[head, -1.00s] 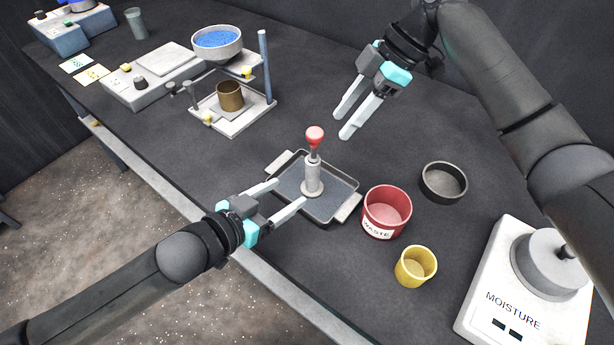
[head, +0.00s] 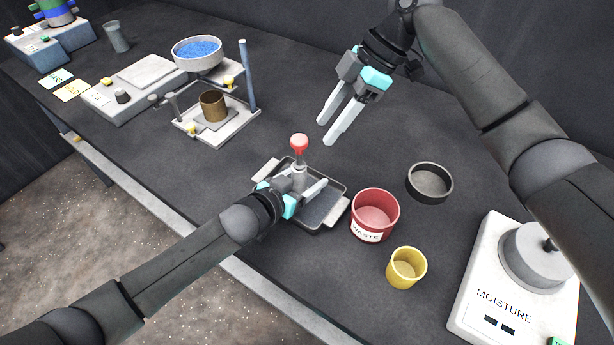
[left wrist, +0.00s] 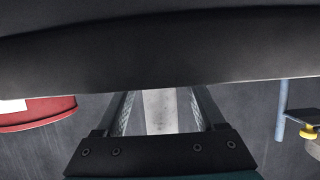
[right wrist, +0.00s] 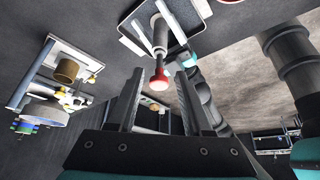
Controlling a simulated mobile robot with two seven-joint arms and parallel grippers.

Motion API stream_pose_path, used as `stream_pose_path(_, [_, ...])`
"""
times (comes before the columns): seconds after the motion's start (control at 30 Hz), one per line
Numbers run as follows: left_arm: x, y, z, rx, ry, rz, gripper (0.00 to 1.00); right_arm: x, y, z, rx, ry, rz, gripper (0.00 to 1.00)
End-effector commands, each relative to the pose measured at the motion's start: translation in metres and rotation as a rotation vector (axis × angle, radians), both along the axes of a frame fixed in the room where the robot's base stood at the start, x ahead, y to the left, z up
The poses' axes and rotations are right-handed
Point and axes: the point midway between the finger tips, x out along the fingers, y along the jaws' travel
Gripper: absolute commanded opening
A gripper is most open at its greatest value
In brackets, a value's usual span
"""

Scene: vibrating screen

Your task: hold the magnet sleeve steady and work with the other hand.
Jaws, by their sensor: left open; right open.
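The magnet sleeve (head: 299,176) is a grey upright cylinder with a red ball knob (head: 299,142) on top, standing in a dark shallow tray (head: 325,212). My left gripper (head: 310,183) is open, its fingers on either side of the sleeve; whether they touch it I cannot tell. In the left wrist view the grey sleeve (left wrist: 160,112) shows between the two fingers. My right gripper (head: 331,128) is open and empty, above and behind the tray, to the right of the knob. In the right wrist view the sleeve (right wrist: 159,38) and red knob (right wrist: 159,80) lie beyond its fingers.
A red waste pot (head: 374,214), a yellow cup (head: 406,268) and a dark round dish (head: 429,183) stand right of the tray. A moisture meter (head: 510,290) is at the right. A stand with a brown cup (head: 213,106) and a blue-filled bowl (head: 198,52) is behind left.

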Motion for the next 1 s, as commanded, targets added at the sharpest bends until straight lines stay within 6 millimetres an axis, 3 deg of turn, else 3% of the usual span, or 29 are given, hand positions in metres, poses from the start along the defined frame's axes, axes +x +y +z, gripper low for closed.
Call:
stream_pose_path(0.4, [0.0027,-0.0023,-0.0018,0.001,0.001,0.0,0.69,0.0,0.0001,0.0,0.0,0.0,0.0,0.5])
stream_pose_path(1.0, [0.0026,-0.002,-0.002,0.001,0.001,0.0,0.01,0.0,0.0,0.0,0.0,0.0,0.0,0.5])
